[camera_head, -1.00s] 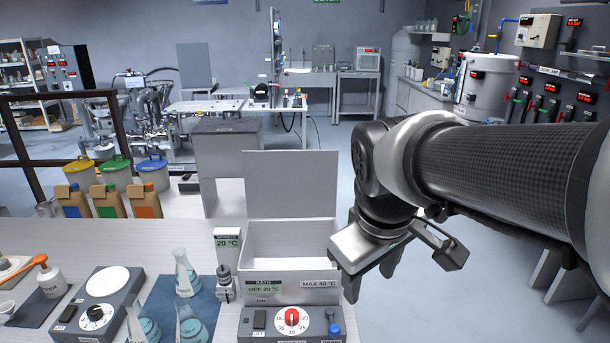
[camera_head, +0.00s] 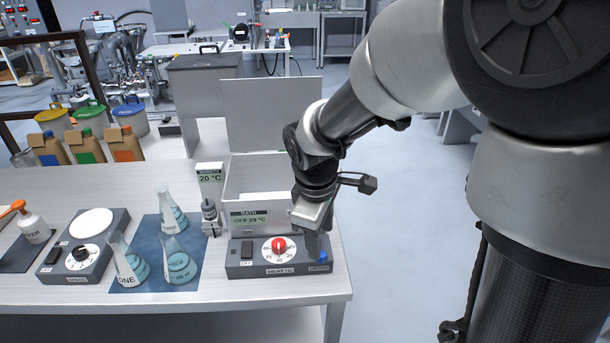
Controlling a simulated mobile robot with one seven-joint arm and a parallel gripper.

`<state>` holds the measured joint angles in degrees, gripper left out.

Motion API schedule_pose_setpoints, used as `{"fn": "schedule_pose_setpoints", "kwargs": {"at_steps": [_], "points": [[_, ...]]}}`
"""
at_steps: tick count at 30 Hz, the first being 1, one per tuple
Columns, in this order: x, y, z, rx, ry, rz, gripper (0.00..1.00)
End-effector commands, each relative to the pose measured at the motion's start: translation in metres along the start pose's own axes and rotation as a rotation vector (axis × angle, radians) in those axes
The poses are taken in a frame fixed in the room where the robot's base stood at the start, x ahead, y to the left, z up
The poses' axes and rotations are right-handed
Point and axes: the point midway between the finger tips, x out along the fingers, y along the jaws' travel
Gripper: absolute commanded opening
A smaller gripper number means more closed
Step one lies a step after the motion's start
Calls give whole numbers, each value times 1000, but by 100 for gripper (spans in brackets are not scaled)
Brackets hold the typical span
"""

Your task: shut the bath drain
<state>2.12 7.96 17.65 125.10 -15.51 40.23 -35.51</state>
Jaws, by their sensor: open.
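The bath (camera_head: 262,187) is a white open box with a raised lid panel behind it. Its display (camera_head: 250,219) reads OFF and about 20 °C. The grey control panel (camera_head: 262,257) in front carries a red heat knob (camera_head: 279,245) and, at its right end, a blue drain knob (camera_head: 323,255). My gripper (camera_head: 316,242) points down over the right end of this panel, just above or at the blue knob. It is open. The fingers partly cover the knob, so I cannot tell whether they touch it or stand around it.
Flasks with blue liquid (camera_head: 179,262) stand on a blue mat left of the panel. The thermometer stand (camera_head: 210,190) is beside the bath. The bench's right edge is close to my gripper.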

Motion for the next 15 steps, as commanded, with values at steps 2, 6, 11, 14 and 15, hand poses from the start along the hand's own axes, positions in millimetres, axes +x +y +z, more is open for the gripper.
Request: {"fn": "schedule_pose_setpoints", "kwargs": {"at_steps": [2, 6, 11, 14, 15], "points": [[21, -2, 1, -2, -3, -5, 48], [44, -1, 0, -1, -1, -3, 48], [61, -1, 0, -2, -1, -2, 48], [65, 0, 0, -1, 0, 0, 48], [66, 0, 0, -1, 0, 0, 48]]}}
